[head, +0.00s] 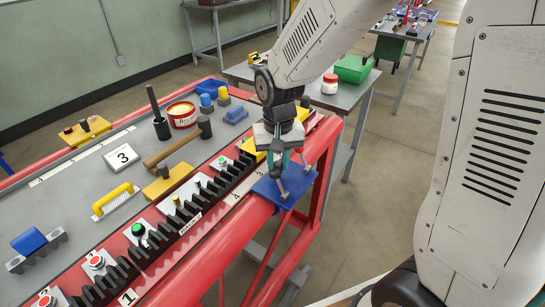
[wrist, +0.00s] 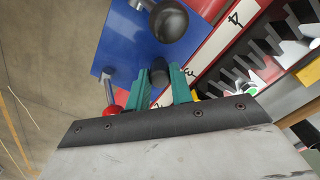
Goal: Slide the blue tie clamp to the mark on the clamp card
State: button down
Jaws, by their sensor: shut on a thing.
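The blue tie clamp (head: 264,188) looks to be the flat blue plate over the red front rail, at the rail's far end. In the wrist view its blue face (wrist: 130,38) carries a dark ball-ended lever and a red ball-ended lever. My gripper (head: 281,168) points down onto the plate. Its teal fingers (wrist: 161,80) are shut on a dark knob standing on the plate. A white clamp card (head: 122,157) reading 3 lies on the grey bench top. A white mark 4 (head: 235,197) is just left of the plate; it also shows in the wrist view (wrist: 236,20).
A black toothed rack (head: 178,217) runs along the bench edge, with a white mark 1 (head: 128,297) near its front end. Open floor (head: 380,190) is to the right.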

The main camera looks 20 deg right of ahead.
aim_at(286, 185)
jog(key=shift+s, duration=0.1)
jog(key=c, duration=1.2)
grip_release()
jog(key=shift+c, duration=0.2)
notch_tip(286, 185, up, 8)
jog(key=shift+f, duration=0.1)
jog(key=s+d+r, duration=0.2)
jog(key=s, duration=0.5)
jog(key=s+d+r+n+t, duration=0.1)
jog(key=s+d+r, duration=0.1)
jog(key=s, duration=0.5)
jog(key=s+d+r, duration=0.3)
jog(key=s, duration=0.5)
jog(key=shift+r+n, duration=0.4)
